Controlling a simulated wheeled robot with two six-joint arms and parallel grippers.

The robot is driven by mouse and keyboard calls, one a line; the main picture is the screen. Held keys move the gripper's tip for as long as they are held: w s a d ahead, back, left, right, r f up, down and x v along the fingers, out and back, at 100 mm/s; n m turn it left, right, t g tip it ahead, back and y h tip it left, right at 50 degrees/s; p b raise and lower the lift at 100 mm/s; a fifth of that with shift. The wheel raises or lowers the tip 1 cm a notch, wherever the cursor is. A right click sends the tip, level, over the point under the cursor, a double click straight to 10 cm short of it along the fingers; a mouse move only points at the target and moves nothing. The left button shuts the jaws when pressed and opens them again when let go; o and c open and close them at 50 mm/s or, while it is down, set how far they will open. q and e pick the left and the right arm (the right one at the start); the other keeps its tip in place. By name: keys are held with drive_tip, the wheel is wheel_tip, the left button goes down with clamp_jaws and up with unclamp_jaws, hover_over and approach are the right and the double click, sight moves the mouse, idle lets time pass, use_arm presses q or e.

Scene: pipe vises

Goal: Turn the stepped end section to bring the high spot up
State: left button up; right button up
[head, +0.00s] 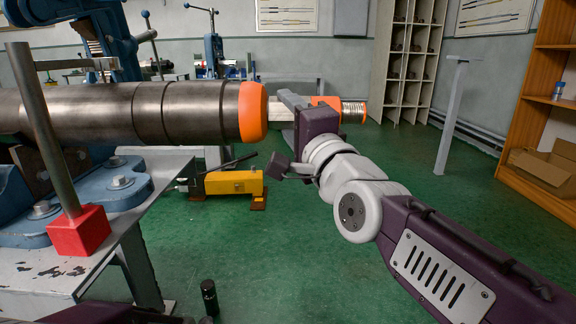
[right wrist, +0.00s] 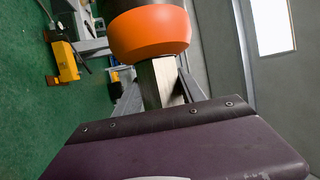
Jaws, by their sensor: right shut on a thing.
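A thick dark steel pipe (head: 190,112) lies level, coming in from the left. Its right end has an orange band (head: 253,110), also seen in the right wrist view (right wrist: 150,33). Beyond the band a narrower square grey section (head: 278,115) sticks out; it shows clearly in the right wrist view (right wrist: 158,82). Past my gripper are an orange collar (head: 325,102) and a threaded metal end (head: 352,112). My right gripper (head: 288,108) is shut on the square section, a finger on either side. No high spot mark can be made out. My left gripper is out of view.
A blue vise (head: 100,205) on a grey bench stands under the pipe at left, with a red block (head: 78,230) and upright rod in front. A yellow tool (head: 233,182) stands on the green floor. Shelves (head: 555,110) stand at right. The floor between is mostly free.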

drive_tip(key=shift+w+f+n+t+y+b, duration=0.1)
drive_tip(key=shift+f+n+t+y+b, duration=0.25)
drive_tip(key=shift+f, duration=0.2)
drive_tip(key=shift+r, duration=0.15)
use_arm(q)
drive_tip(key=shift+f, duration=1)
use_arm(e)
drive_tip(key=shift+r+n+t+y, duration=0.2)
drive_tip(key=shift+n+t+y, duration=0.95)
drive_tip(key=shift+y, duration=0.1)
drive_tip(key=shift+r+y, duration=0.1)
drive_tip(key=shift+y, duration=0.2)
drive_tip(key=o, duration=1.4)
drive_tip(key=shift+c, duration=0.2)
